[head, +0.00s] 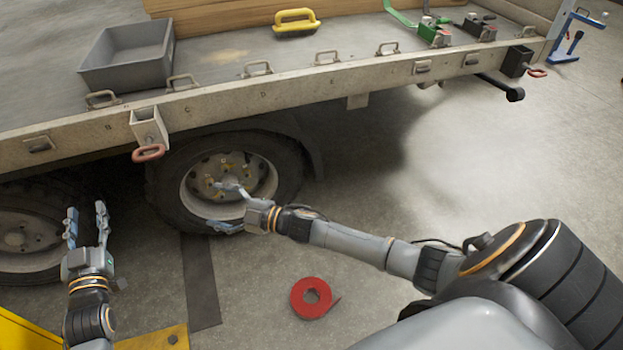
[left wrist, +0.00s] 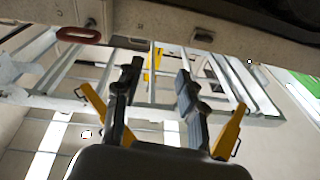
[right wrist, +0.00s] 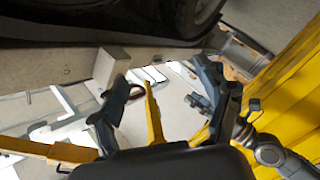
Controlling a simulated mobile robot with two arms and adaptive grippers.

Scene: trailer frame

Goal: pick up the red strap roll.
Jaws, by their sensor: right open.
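The red strap roll (head: 298,302) lies flat on the concrete floor in the lower middle of the head view, with a short loose end at its right. My right gripper (head: 222,207) is open and empty in front of the trailer wheel, above and left of the roll in the picture. Its spread fingers also show in the right wrist view (right wrist: 160,95). My left gripper (head: 87,212) is open and empty, pointing up beside the wheels at the far left. Its parted fingers show in the left wrist view (left wrist: 160,75). I see the roll in neither wrist view.
The trailer's side rail (head: 270,95) and wheel (head: 165,190) stand behind the grippers. A grey bin (head: 125,75) and a yellow-handled tool (head: 296,22) sit on the bed. A yellow structure (head: 25,335) is at lower left. The floor around the roll is clear.

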